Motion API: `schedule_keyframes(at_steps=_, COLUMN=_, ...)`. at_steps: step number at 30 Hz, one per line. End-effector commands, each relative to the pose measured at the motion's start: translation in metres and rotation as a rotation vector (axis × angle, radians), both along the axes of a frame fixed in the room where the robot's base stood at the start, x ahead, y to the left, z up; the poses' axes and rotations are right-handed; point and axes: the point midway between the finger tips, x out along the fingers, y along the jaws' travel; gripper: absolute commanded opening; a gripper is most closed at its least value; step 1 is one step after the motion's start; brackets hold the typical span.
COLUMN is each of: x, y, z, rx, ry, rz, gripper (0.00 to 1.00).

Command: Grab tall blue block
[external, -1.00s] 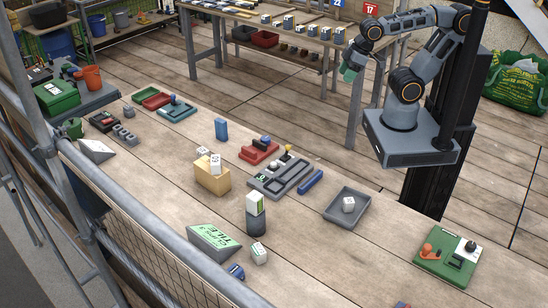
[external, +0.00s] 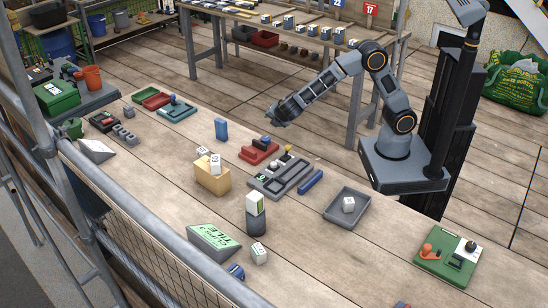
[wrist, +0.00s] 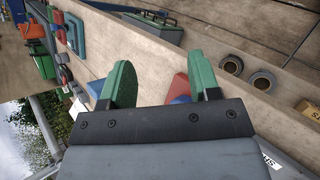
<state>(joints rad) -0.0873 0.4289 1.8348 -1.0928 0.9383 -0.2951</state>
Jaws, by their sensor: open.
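The tall blue block (external: 221,129) stands upright on the long wooden bench, left of the red tray (external: 258,151). My gripper (external: 273,119) is raised above the bench's far edge, to the right of the block and apart from it. In the wrist view my gripper (wrist: 162,82) shows two green fingers spread apart with nothing held.
A blue bar (external: 311,182) lies beside a grey tray of parts (external: 266,185). A tan box (external: 212,181) with white cubes and a dark cylinder (external: 257,222) stand nearer the front. A grey bin (external: 332,211) is to the right. Bare bench surrounds the block.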

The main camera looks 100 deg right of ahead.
Motion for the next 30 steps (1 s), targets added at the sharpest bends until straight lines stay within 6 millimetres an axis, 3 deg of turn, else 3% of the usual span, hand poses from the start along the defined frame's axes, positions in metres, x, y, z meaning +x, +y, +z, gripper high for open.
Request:
schedule_keyframes(at_steps=1, x=0.028, y=-0.002, z=-0.022, rx=-0.111, ry=0.040, rz=0.110, gripper=0.56)
schedule_keyframes(at_steps=5, x=0.091, y=-0.002, z=-0.024, rx=-0.407, ry=0.118, rz=0.371, gripper=0.56)
schedule_keyframes(at_steps=8, x=0.126, y=0.003, z=-0.008, rx=-0.605, ry=0.156, rz=0.513, gripper=0.56)
schedule_keyframes(at_steps=12, x=0.158, y=0.013, z=0.034, rx=-0.840, ry=0.182, rz=0.634, gripper=0.56)
schedule_keyframes(at_steps=15, x=0.168, y=0.018, z=0.056, rx=-0.964, ry=0.209, rz=0.682, gripper=0.56)
schedule_keyframes(at_steps=18, x=0.171, y=0.021, z=0.060, rx=-1.037, ry=0.258, rz=0.717, gripper=0.56)
schedule_keyframes(at_steps=23, x=0.171, y=0.021, z=0.038, rx=-1.050, ry=0.290, rz=0.728, gripper=0.56)
schedule_keyframes(at_steps=30, x=0.171, y=0.021, z=-0.007, rx=-1.048, ry=0.289, rz=0.727, gripper=0.56)
